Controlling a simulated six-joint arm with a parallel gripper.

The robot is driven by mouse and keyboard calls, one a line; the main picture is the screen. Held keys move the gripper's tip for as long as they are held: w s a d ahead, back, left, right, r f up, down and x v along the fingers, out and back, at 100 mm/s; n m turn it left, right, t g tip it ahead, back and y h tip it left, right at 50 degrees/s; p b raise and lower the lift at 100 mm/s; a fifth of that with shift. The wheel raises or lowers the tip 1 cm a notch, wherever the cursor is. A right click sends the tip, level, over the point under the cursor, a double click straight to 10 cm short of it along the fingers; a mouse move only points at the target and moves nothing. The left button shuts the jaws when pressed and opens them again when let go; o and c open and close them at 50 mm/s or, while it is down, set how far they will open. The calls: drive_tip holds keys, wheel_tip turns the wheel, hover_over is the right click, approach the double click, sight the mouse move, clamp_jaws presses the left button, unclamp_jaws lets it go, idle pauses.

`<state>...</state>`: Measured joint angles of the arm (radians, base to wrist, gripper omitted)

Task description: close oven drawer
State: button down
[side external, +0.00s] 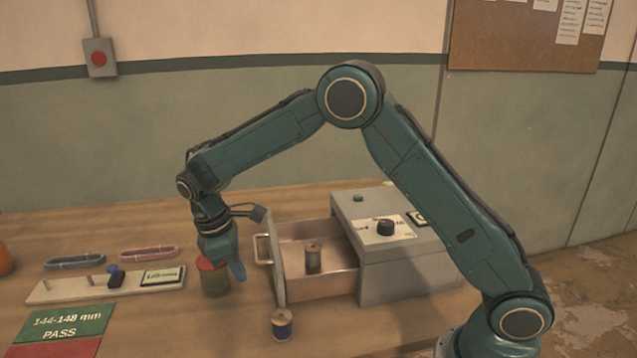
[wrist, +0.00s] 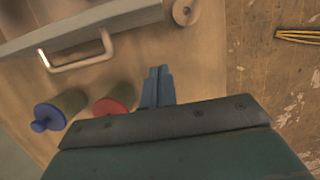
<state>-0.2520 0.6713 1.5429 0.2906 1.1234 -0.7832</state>
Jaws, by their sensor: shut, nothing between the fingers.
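The oven (side external: 405,265) is a grey box with a dark knob on top. Its drawer (side external: 330,290) stands open to the left, with a spool (side external: 313,257) upright inside. The drawer's pale handle (side external: 262,249) is on its front and also shows in the wrist view (wrist: 78,67). My gripper (side external: 238,270) points down in front of the drawer, to the left of the handle and apart from it. Its blue fingers (wrist: 157,88) are together and empty.
A red-lidded canister (side external: 213,280) stands close beside my gripper. A blue-lidded canister (wrist: 55,111) shows in the wrist view. A blue spool (side external: 282,324) stands near the drawer's front corner. A board with pegs (side external: 75,288) and a green card (side external: 65,322) lie left.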

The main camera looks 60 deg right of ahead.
sight(338, 274)
drive_tip(key=x, duration=0.5)
drive_tip(key=shift+f, duration=0.3)
drive_tip(key=shift+s+d, duration=1.45)
drive_tip(key=shift+s+d, duration=0.1)
drive_tip(key=s+d, duration=1.2)
drive_tip(key=shift+s+d, duration=0.1)
drive_tip(key=shift+s, duration=0.05)
